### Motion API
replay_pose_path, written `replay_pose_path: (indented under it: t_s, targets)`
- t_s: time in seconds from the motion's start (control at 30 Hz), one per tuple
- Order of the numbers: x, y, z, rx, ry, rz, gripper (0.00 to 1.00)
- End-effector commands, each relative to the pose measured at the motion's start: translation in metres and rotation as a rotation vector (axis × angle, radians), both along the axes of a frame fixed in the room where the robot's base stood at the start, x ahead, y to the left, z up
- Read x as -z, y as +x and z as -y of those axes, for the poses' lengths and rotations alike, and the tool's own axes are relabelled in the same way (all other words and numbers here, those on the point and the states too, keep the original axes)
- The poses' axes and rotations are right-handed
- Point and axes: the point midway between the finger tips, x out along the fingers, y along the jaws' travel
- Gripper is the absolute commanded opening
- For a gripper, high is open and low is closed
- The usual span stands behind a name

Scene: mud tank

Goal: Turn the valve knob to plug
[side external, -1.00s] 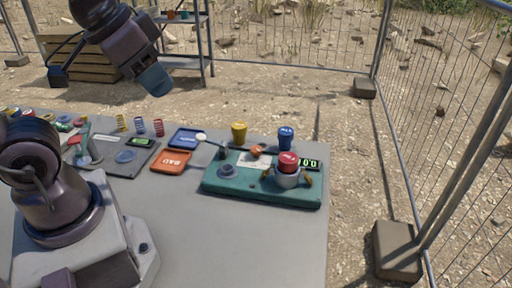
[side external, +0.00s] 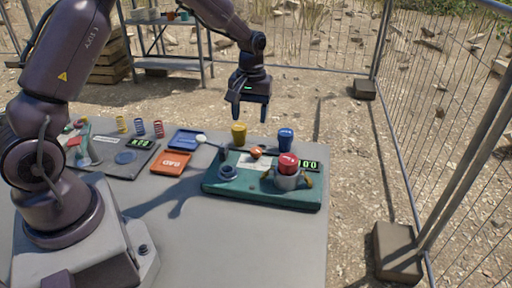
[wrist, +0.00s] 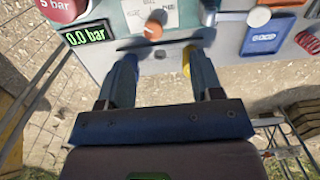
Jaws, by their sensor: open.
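The teal test block (side external: 215,187) stands on the table. A small orange knob (side external: 256,152) sits near its back middle beside a white label plate (side external: 250,163); I take it for the valve knob. It also shows in the wrist view (wrist: 154,27), ahead of my fingers; the label writing is too small to read. My gripper (side external: 250,119) is open and empty, pointing down above the back edge of the block, near the yellow (side external: 239,134) and blue (side external: 285,137) plugs. In the wrist view, my gripper's fingers (wrist: 160,65) partly hide these plugs.
A red-topped weight (side external: 288,163) sits on a metal cup at the block's right, beside a green display (side external: 308,164) reading zero. Blue (side external: 184,138) and orange (side external: 170,163) trays lie left. The table's front is clear. A fence (side external: 440,150) stands at right.

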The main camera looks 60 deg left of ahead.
Motion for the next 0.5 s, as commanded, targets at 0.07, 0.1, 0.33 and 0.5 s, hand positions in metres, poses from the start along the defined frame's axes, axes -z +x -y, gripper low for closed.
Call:
replay_pose_path:
  t_s: [0.07,0.1,0.33,0.5]
  targets:
    - [-0.007,0.018,-0.004,-0.085,0.012,0.04,0.6]
    - [-0.011,0.022,-0.005,-0.119,0.017,0.053,0.6]
    - [-0.001,0.021,-0.004,-0.189,0.018,0.047,0.6]
    - [0.029,0.02,-0.004,-0.185,0.018,0.043,0.6]
